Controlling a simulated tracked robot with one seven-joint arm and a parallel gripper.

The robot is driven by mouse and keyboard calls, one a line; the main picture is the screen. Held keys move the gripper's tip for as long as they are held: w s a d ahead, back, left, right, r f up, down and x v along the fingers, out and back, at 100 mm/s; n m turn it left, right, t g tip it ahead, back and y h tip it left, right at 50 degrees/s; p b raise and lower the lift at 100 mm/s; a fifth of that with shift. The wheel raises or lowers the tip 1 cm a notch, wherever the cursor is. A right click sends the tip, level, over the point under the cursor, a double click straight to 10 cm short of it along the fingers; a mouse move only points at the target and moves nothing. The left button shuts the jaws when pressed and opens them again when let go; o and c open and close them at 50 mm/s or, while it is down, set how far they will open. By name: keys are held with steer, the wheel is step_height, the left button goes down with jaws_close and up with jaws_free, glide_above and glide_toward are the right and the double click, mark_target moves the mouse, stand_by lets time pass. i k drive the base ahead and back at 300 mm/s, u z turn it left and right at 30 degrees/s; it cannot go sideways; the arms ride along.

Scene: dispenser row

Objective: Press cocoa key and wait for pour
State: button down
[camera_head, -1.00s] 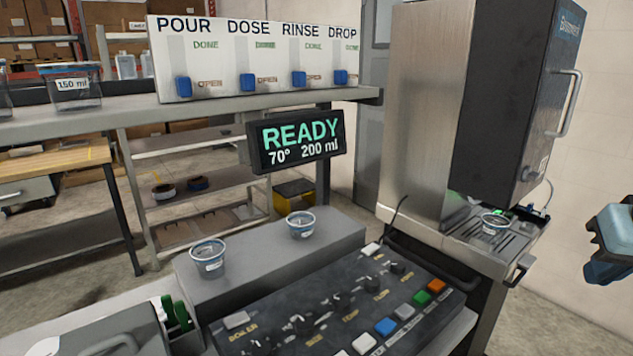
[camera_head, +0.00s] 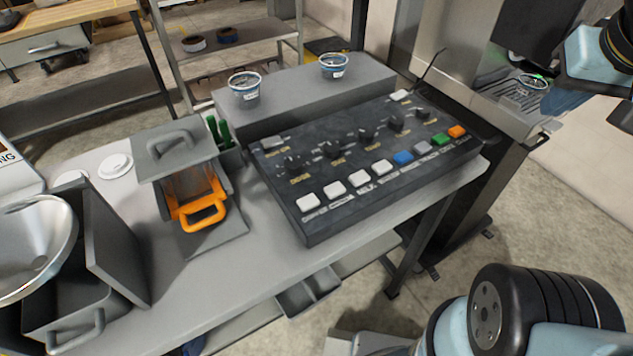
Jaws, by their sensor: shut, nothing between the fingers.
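The dark control panel (camera_head: 345,215) lies tilted on the counter, with a front row of keys. From left come several white keys, the first (camera_head: 308,203), second (camera_head: 334,190) and third (camera_head: 358,178), then blue (camera_head: 403,158), grey, green and orange. The labels are small; the second looks like "COCOA", but I cannot be sure. A clear cup (camera_head: 533,82) stands on the drip tray of the steel machine (camera_head: 450,35) at upper right. No pour can be made out. My arm shows at the right edge, apart from the panel; I cannot make out my gripper's fingers.
Two tubs (camera_head: 245,86) (camera_head: 334,66) stand on a grey ledge (camera_head: 300,85) behind the panel. Left are an orange-handled container (camera_head: 200,205), an open grey bin (camera_head: 75,300) and a metal bowl (camera_head: 35,245). The counter (camera_head: 255,255) is clear before the panel.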

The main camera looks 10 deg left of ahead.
mark_target(335, 189)
steer(key=z, duration=0.85)
steer(key=i, duration=0.15)
steer(key=u, duration=2.8)
steer(key=k, duration=1.4)
steer(key=z, duration=0.9)
steer(key=i, duration=0.95)
steer(key=z, duration=0.05)
